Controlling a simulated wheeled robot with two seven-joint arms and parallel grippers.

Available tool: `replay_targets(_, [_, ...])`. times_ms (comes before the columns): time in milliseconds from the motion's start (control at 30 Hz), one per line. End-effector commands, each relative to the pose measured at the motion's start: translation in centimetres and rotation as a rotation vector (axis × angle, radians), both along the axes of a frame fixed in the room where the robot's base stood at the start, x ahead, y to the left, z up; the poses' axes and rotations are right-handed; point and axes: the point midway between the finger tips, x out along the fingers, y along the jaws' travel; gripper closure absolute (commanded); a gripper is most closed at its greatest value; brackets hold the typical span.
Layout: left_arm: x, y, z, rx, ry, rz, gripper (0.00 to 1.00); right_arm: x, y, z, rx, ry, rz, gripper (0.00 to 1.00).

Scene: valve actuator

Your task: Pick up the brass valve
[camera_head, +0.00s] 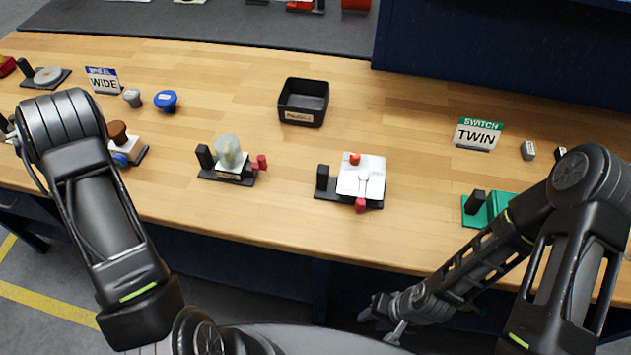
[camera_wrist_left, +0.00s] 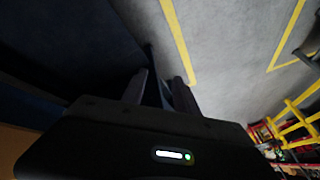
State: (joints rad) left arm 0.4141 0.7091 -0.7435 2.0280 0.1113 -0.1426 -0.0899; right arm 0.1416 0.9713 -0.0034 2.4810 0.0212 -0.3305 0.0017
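No thing with a clear brass colour shows on the bench. A fixture (camera_head: 229,172) left of centre holds a pale grey-green cylindrical part upright, with a red handle at its right. A brown knob (camera_head: 117,132) on a white block stands further left, and my left arm partly covers that spot. My right gripper (camera_head: 383,318) hangs low in front of the bench edge, empty, its two fingers seeming apart. My left gripper is not clearly seen in the head view. In the left wrist view its fingers (camera_wrist_left: 162,92) are apart, pointing at the floor, with nothing held.
A black bin (camera_head: 303,103) stands at the back middle. A white plate fixture (camera_head: 361,178) with red knobs is right of centre. WIDE (camera_head: 104,82) and TWIN (camera_head: 477,135) signs stand on the wooden bench. A green fixture (camera_head: 488,208) is near my right arm. Bare wood lies between them.

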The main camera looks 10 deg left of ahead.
Motion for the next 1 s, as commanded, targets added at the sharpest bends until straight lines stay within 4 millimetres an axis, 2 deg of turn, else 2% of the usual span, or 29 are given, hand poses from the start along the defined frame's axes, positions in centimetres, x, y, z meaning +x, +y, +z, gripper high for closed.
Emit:
replay_targets(33, [-0.3,4.4,3.8,0.03,-0.074,0.131,0.64,0.0,0.0,0.0,0.0,0.0,0.0,0.64])
replay_targets(67, [-0.4,6.2,6.0,0.028,-0.122,0.217,0.64,0.0,0.0,0.0,0.0,0.0,0.0,0.64])
replay_targets(100, [-0.3,8.0,8.6,0.016,-0.188,0.323,0.64,0.0,0.0,0.0,0.0,0.0,0.0,0.64])
replay_targets(167, [0.0,9.9,12.6,-0.01,-0.28,0.468,0.64,0.0,0.0,-0.1,0.0,0.0,0.0,0.64])
replay_targets(200, [0.3,10.7,15.3,-0.035,-0.338,0.558,0.64,0.0,0.0,-0.1,0.0,0.0,0.0,0.64])
replay_targets(267, [1.2,11.1,19.1,-0.079,-0.408,0.663,0.64,0.0,0.0,-0.1,0.0,0.0,0.0,0.64])
replay_targets(300, [2.6,10.7,21.4,-0.115,-0.442,0.706,0.64,0.0,0.0,-0.1,0.0,0.0,0.0,0.64])
replay_targets(367, [6.4,8.4,23.9,-0.189,-0.457,0.707,0.64,0.0,0.0,-0.2,0.0,0.0,0.0,0.64])
replay_targets(400, [9.2,6.1,24.6,-0.237,-0.439,0.67,0.64,0.0,0.0,-0.2,0.0,0.0,0.0,0.64])
replay_targets(467, [13.1,2.3,24.9,-0.292,-0.398,0.587,0.64,0.0,0.0,-0.2,0.0,0.0,0.0,0.64])
replay_targets(500, [15.6,-0.4,25.0,-0.323,-0.367,0.521,0.64,0.0,0.0,-0.2,0.0,0.0,0.0,0.64])
replay_targets(567, [19.1,-4.8,25.0,-0.364,-0.317,0.408,0.64,0.0,0.0,-0.2,0.0,0.0,0.0,0.64])
replay_targets(600, [21.2,-8.0,25.0,-0.388,-0.28,0.328,0.64,0.0,0.0,-0.3,0.0,0.0,0.0,0.64])
replay_targets(667, [24.0,-13.1,25.0,-0.419,-0.222,0.196,0.64,0.0,0.0,-0.3,0.0,0.0,0.0,0.64])
replay_targets(700, [25.5,-16.7,25.0,-0.436,-0.183,0.105,0.64,0.0,0.0,-0.3,0.0,0.0,0.0,0.64])
replay_targets(767, [27.4,-22.4,25.1,-0.456,-0.121,-0.036,0.64,0.0,0.0,-0.3,0.0,0.0,0.0,0.64])
replay_targets(800, [28.3,-26.1,25.3,-0.464,-0.081,-0.131,0.64,0.0,0.0,-0.3,0.0,0.0,0.0,0.64])
replay_targets(833, [28.7,-29.0,25.4,-0.469,-0.05,-0.202,0.64,0.0,0.0,-0.3,0.0,0.0,0.0,0.64])
replay_targets(900, [29.2,-35.2,25.9,-0.472,0.019,-0.361,0.64,0.0,0.0,-0.4,0.0,0.0,0.0,0.64])
replay_targets(1000, [28.7,-42.8,26.5,-0.464,0.105,-0.562,0.64,0.0,0.0,-0.4,0.0,0.0,0.0,0.64])
